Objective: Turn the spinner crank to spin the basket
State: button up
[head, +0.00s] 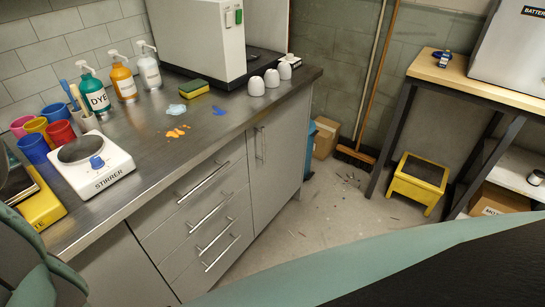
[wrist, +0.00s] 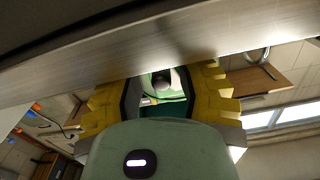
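I cannot make out a spinner, its crank or its basket for certain in either view. In the wrist view, my gripper (wrist: 165,88) shows two yellow, stepped fingers with dark inner faces, set well apart. It is open, and no object is clearly held between the fingers. A pale green shape with a dark round spot shows beyond the gap. A brushed metal surface (wrist: 110,62) crosses the upper part of the wrist view, close to the fingertips; I cannot tell whether they touch. My gripper does not show in the head view.
The grey bench (head: 140,205) holds a white stirrer (head: 105,172), coloured cups (head: 60,134), pump bottles (head: 124,84), a sponge (head: 194,88) and a white machine (head: 200,40). A yellow device (head: 42,207) is cut off at left. A yellow step stool (head: 418,180) stands on mostly open floor.

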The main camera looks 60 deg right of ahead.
jog(key=shift+o, duration=0.7)
jog(key=s, duration=1.2)
jog(key=shift+a, duration=0.2)
